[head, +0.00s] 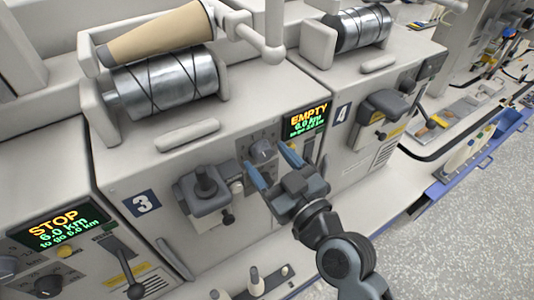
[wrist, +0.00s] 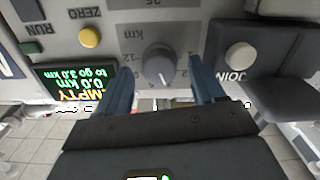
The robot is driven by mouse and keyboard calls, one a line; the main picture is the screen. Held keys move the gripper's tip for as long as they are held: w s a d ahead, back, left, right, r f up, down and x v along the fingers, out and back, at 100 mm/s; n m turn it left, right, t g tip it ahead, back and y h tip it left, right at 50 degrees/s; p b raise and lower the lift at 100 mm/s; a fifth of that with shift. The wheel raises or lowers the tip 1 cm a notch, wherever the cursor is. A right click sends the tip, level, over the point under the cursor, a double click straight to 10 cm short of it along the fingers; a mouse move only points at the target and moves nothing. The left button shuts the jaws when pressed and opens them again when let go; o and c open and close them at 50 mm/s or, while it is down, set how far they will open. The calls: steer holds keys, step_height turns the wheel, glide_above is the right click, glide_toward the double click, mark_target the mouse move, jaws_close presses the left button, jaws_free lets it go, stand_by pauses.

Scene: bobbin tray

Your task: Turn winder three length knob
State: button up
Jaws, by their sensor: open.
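The length knob (head: 263,150) is a grey round dial on winder three's panel, right of the blue "3" label (head: 142,204). In the wrist view the knob (wrist: 159,66) has a light pointer line and sits on a plate marked km, seen upside down. My gripper (head: 273,164) is open in front of this panel. In the wrist view its blue fingers (wrist: 162,80) stand on either side of the knob, with visible gaps; I cannot tell how far their tips are from the panel. The display (head: 306,118) beside the knob reads EMPTY and 0.0 km (wrist: 72,82).
A grey block with a black knob (head: 206,192) juts out left of my gripper. In the wrist view are a yellow button (wrist: 89,38) and a white JOIN button (wrist: 239,54). Winder four's label (head: 341,114) and its grey block (head: 382,106) are to the right.

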steer(key=shift+w+a, duration=0.35)
steer(key=shift+w, duration=0.2)
steer(key=c, duration=1.1)
steer(key=shift+o, duration=0.2)
